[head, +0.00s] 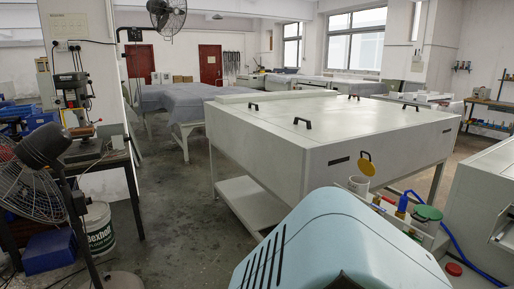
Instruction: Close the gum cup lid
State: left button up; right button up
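A small white cup (358,186) stands at the near right corner of the large white plate processor (270,140), probably the gum cup. A yellow round lid (366,162) stands raised above it, tilted up rather than lying on the rim. Whether a hinge joins the lid and the cup is too small to tell. The lower part of the cup is partly hidden. Neither of my grippers is in view.
Beside the cup are small bottles, a blue container (402,203) and a green round top (428,213). A blue hose (456,240) runs to the floor near a red disc (453,269). A fan (35,165) and bucket (99,229) stand left. The middle-left floor is clear.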

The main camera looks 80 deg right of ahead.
aim_at(365, 166)
jog(key=z, duration=3.35)
jog(key=i+j+u, duration=0.45)
jog(key=i+u, duration=0.65)
